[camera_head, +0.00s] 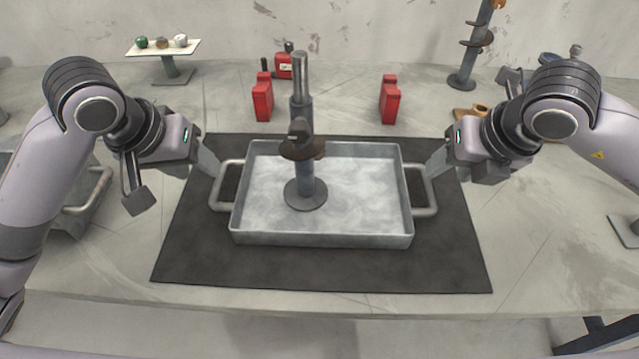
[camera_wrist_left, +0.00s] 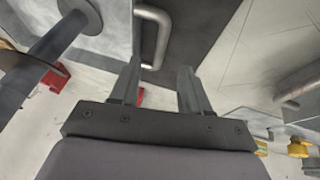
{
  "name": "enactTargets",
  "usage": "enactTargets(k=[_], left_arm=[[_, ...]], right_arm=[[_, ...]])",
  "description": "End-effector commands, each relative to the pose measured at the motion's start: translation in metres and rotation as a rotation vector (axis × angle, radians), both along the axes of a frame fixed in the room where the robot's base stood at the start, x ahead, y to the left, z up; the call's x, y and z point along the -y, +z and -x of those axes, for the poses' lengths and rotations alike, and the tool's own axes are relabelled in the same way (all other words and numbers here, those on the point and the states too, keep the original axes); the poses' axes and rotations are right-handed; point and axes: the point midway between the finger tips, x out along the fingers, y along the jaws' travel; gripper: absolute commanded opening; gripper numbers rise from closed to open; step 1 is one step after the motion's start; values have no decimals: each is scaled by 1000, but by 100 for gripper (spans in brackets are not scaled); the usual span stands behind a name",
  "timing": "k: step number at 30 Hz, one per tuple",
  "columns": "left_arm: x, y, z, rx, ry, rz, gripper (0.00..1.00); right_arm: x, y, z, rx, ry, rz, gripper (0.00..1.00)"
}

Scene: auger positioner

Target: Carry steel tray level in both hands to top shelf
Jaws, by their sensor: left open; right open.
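The steel tray (camera_head: 350,239) lies level on a dark mat, with a looped handle at each short end. A grey auger post (camera_head: 305,165) on a round base stands upright inside it. My left gripper (camera_head: 213,170) is open near the tray's left handle (camera_head: 221,190). In the left wrist view, the open fingers (camera_wrist_left: 155,80) point towards this handle (camera_wrist_left: 152,40), and nothing is held between them. My right gripper (camera_head: 432,172) is open near the tray's right handle (camera_head: 430,192). Whether either gripper touches its handle cannot be told.
The dark mat (camera_head: 320,277) lies on a pale table. A small stand (camera_head: 172,72) with balls is back left. Another auger post (camera_head: 470,50) stands back right. The table's front strip is clear.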

Motion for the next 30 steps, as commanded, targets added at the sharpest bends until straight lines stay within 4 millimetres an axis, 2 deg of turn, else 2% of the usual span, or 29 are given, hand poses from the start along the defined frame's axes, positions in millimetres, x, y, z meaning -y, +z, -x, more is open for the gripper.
enactTargets(k=[8, 21, 30], left_arm=[[1, -6, -2, -3, 1, -1, 46], [12, -58, -24, -2, 1, 1, 46], [13, -65, -27, 0, 0, 0, 46]], right_arm=[[-1, -6, -2, -3, 0, 0, 46], [-11, -58, -24, -3, 0, -1, 46], [-12, -65, -27, -1, 1, -1, 46]])
